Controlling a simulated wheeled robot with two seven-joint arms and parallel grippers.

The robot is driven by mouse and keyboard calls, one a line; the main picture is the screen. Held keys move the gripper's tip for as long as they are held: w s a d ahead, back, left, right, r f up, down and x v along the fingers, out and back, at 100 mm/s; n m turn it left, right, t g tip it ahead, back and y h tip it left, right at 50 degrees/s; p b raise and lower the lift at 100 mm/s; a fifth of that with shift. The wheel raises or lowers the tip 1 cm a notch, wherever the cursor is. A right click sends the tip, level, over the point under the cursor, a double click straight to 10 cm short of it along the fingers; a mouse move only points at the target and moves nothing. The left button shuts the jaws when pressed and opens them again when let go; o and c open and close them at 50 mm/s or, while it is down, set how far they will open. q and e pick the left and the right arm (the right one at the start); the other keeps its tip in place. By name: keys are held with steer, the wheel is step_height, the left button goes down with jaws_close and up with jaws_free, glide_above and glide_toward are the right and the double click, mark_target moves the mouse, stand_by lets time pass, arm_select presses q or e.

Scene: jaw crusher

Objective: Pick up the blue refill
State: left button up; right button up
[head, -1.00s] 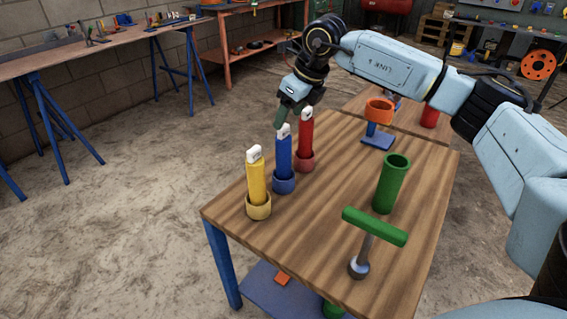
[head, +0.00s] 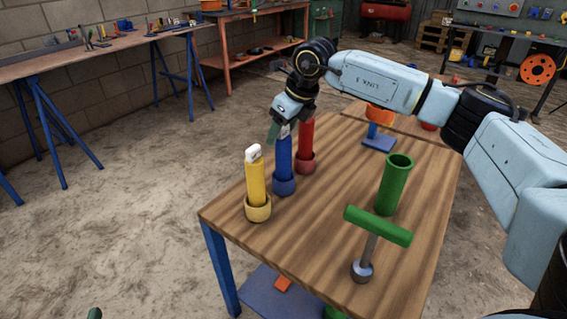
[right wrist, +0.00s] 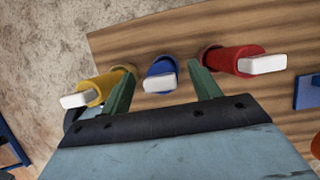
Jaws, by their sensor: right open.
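The blue refill (head: 284,158) stands upright in a blue cup (head: 284,185) on the wooden table, between a yellow refill (head: 255,182) and a red refill (head: 305,137). My right gripper (head: 280,131) is open at the top of the blue refill. In the right wrist view, the blue refill's white cap (right wrist: 160,84) shows between the two green fingers (right wrist: 160,72), with gaps on both sides. The red refill (right wrist: 222,59) is close outside the right finger, the yellow one (right wrist: 102,86) outside the left. A green tip (head: 95,313) at the bottom edge may be my left gripper.
A green tube (head: 393,184) and a green T-handled tool (head: 377,227) stand at the table's right side. An orange ring on a blue base (head: 378,141) stands behind them. The wooden tabletop (head: 330,205) between refills and tube is bare.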

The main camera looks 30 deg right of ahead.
steer(key=shift+c, duration=0.4)
jaws_close()
steer(key=shift+r, duration=0.2)
